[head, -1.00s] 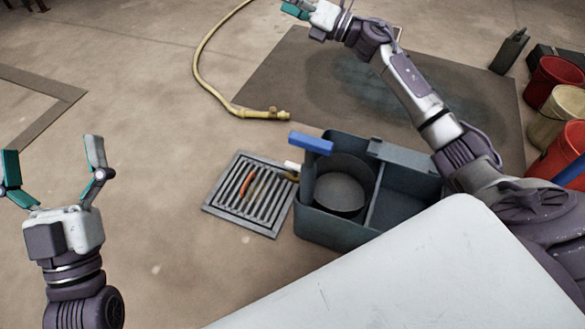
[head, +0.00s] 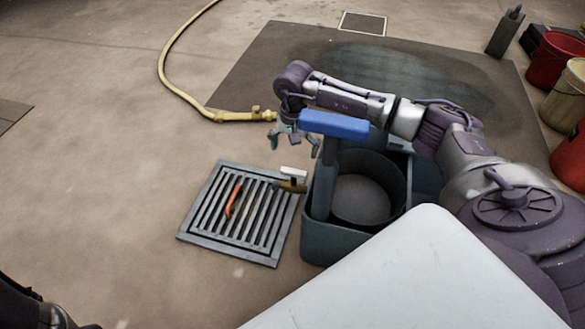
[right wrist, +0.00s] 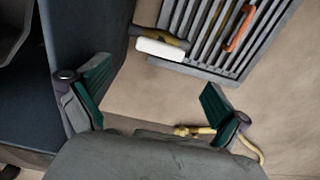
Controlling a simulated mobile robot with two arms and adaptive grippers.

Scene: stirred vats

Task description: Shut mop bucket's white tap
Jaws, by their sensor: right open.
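The mop bucket (head: 322,243) is a dark grey-blue tub with a blue-topped handle. Its tap (head: 292,186) sticks out from the left side over the floor grate, with a white lever (head: 293,173) lying roughly along the brass-coloured body. The white lever also shows in the right wrist view (right wrist: 161,49), ahead of the fingers and apart from them. My right gripper (head: 294,143) is open and empty, pointing down behind and above the tap, beside the bucket's blue handle. Its green-padded fingers are spread in the right wrist view (right wrist: 155,100). My left gripper is out of view.
A floor grate (head: 190,236) with an orange-red strip (head: 233,198) lies left of the bucket. A yellow hose (head: 170,80) ends behind the grate. The blue handle (head: 333,124) rises close to my right gripper. Red buckets (head: 553,62) stand at right.

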